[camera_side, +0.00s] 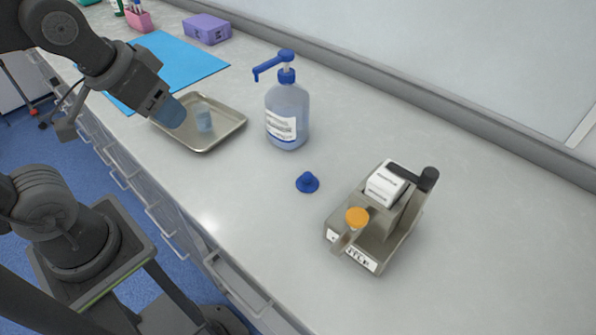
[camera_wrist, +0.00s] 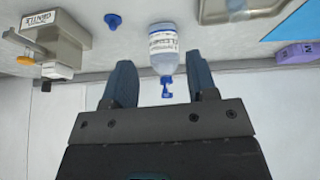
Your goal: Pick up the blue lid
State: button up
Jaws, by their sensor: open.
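The blue lid (camera_side: 307,182) is a small round cap with a raised knob. It lies on the grey counter between the pump bottle and the metal device. It also shows in the wrist view (camera_wrist: 113,20) near the top, left of the bottle. My gripper (camera_side: 172,112) is at the upper left in the side view, above the left part of the metal tray and well apart from the lid. In the wrist view its two blue fingers (camera_wrist: 163,82) are spread with a gap between them, and nothing is held.
A clear bottle with a blue pump (camera_side: 287,115) stands behind the lid. A metal device with an orange knob (camera_side: 385,235) stands to its right. A metal tray (camera_side: 228,133) holds a clear cup (camera_side: 203,118). A blue mat (camera_side: 190,57) and purple box (camera_side: 206,29) lie farther back.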

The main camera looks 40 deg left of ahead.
jog(key=w+d+r+n+g, duration=0.1)
jog(key=w+d+n+g, duration=0.15)
jog(key=w+n, duration=0.3)
jog(key=n+g, duration=0.3)
jog(key=n, duration=0.6)
send_over(307, 174)
notch_tip(307, 174, down, 15)
jog(key=shift+a+f, duration=0.15)
jog(key=shift+f, duration=0.05)
jog(key=shift+d+f, duration=0.2)
jog(key=shift+f, duration=2.5)
jog(key=shift+c, duration=0.2)
grip_shut()
